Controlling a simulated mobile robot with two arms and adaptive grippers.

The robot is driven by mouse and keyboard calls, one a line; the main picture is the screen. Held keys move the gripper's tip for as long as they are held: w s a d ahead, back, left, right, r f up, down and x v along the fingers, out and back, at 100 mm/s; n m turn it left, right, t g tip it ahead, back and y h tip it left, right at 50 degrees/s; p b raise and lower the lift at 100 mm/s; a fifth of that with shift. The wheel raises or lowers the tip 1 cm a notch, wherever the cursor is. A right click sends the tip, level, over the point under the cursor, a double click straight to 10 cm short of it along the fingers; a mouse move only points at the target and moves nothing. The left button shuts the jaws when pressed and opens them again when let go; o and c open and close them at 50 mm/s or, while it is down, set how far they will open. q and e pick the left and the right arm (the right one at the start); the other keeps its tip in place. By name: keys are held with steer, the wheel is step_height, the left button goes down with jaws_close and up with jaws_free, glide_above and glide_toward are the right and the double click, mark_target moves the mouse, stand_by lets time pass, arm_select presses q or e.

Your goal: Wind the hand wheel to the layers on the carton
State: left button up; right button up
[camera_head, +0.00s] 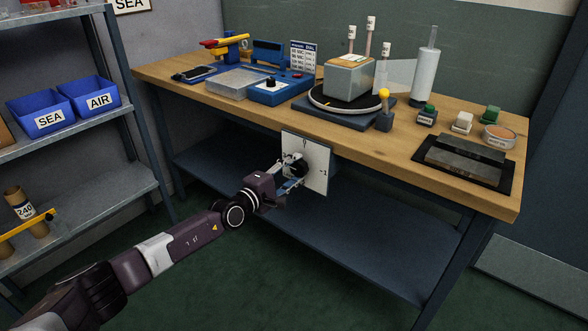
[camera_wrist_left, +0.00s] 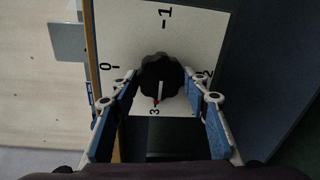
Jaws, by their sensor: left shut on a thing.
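The hand wheel is a black lobed knob (camera_wrist_left: 162,78) on a square white dial plate (camera_head: 316,172) at the front edge of the workbench. In the left wrist view a white line and a red mark on the knob point close to the 3. My left gripper (camera_head: 291,180) is shut on the knob, one finger on each side. In the head view the gripper partly hides the knob. I cannot make out a carton with layers for certain. My right gripper is not in view.
The workbench (camera_head: 430,160) holds a grey block (camera_head: 348,76) on a turntable, a blue device (camera_head: 280,90), a printed card (camera_head: 303,57), a white cylinder (camera_head: 424,75) and a dark flat block (camera_head: 465,158). Blue SEA and AIR bins (camera_head: 100,97) stand on the left shelf. Below the dial is a lower shelf.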

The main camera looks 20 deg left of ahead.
arm_select(q)
steer(key=shift+f, duration=0.1)
steer(key=o, duration=1.2)
steer(key=shift+c, duration=0.2)
steer(key=shift+s, duration=0.1)
steer(key=shift+s+a, duration=0.15)
steer(key=shift+s, duration=0.55)
steer(key=v, duration=1)
steer(key=shift+s+a, duration=0.15)
steer(key=shift+a, duration=0.05)
